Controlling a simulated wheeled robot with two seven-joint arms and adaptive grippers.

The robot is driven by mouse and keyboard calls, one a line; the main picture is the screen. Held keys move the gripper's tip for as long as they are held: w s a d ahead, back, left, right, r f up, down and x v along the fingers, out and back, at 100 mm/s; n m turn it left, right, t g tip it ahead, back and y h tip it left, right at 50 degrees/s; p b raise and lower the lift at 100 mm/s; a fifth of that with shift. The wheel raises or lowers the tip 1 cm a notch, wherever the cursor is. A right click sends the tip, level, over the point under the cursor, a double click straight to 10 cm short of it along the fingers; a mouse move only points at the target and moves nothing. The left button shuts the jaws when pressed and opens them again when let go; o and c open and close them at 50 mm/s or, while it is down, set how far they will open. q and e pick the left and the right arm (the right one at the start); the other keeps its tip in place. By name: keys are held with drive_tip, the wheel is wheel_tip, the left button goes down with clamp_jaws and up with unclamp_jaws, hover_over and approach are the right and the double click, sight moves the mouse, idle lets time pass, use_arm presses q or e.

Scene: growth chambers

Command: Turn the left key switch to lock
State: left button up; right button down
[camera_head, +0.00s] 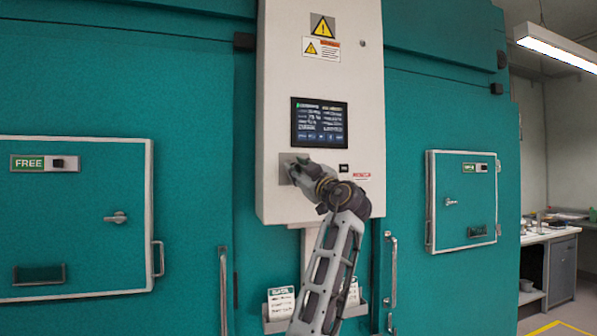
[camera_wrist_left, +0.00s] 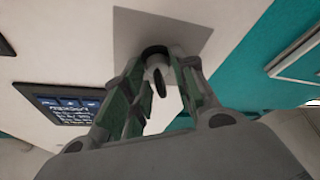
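The key switch shows in the left wrist view as a round barrel with a narrow key (camera_wrist_left: 159,82) standing out from a grey plate (camera_wrist_left: 185,25). In the head view this plate (camera_head: 284,168) is on the white control cabinet, below its screen, and my gripper hides the key. My left gripper (camera_head: 296,169) is at the plate. In the wrist view its fingers (camera_wrist_left: 163,72) stand apart on either side of the key, with a visible gap; contact is not clear. My right gripper is out of view.
The white control cabinet (camera_head: 285,100) carries a dark screen (camera_head: 319,122). A left chamber door (camera_head: 90,215) has a FREE sign (camera_head: 31,163); a smaller door (camera_head: 470,210) is at right. Vertical handles (camera_head: 223,290) and a leaflet holder (camera_head: 355,311) are below. A workbench (camera_head: 548,235) stands far right.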

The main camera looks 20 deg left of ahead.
sight(301, 171)
use_arm(q)
drive_tip(key=shift+s+d+f, duration=0.2)
drive_tip(key=shift+s+d, duration=0.05)
drive_tip(key=shift+d, duration=0.05)
drive_tip(key=v, duration=0.6)
drive_tip(key=shift+s+d+f, duration=0.15)
drive_tip(key=shift+d, duration=0.05)
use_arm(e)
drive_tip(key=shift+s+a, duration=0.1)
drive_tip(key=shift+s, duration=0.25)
